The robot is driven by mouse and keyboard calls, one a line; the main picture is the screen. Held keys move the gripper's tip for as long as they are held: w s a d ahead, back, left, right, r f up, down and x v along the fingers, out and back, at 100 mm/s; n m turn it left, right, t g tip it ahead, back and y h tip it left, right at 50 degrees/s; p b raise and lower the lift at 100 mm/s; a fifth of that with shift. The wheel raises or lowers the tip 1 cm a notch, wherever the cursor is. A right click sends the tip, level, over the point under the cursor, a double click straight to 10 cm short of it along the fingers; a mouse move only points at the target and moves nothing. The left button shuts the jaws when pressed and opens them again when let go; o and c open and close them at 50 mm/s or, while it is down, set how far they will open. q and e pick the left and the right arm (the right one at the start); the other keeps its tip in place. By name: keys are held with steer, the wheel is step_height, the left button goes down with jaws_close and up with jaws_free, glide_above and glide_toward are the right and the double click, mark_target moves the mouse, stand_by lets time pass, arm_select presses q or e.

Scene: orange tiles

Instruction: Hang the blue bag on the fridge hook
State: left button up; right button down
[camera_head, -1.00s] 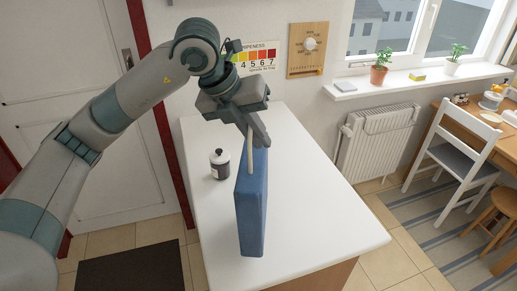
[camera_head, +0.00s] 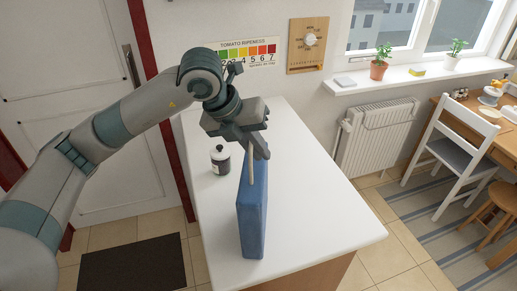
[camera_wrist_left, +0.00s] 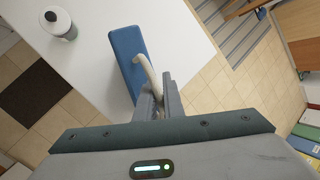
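The blue bag (camera_head: 252,213) is a slim upright box shape with a pale handle (camera_head: 251,163) at its top. It is over the white counter (camera_head: 310,200) in the head view; I cannot tell whether its bottom touches the top. My left gripper (camera_head: 261,150) is at the bag's upper end. In the left wrist view, the gripper's fingers (camera_wrist_left: 165,98) are closed about the pale handle (camera_wrist_left: 147,72), with the blue bag (camera_wrist_left: 130,60) just beyond. The fridge hook is not in view. My right gripper is not in view.
A radiator (camera_head: 378,140) and a white chair (camera_head: 465,150) are to the right. A dark mat (camera_head: 135,265) lies on the floor at left. The counter's right side is clear.

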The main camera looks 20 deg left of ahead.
arm_select(q)
steer(key=o, duration=0.4)
steer(key=shift+c, duration=0.2)
steer(key=shift+r, duration=0.25)
steer(key=b+v, duration=0.3)
steer(key=v, duration=0.8)
steer(key=shift+s+a+r+b, duration=0.2)
steer(key=shift+r+b, duration=0.1)
steer(key=shift+b, duration=0.1)
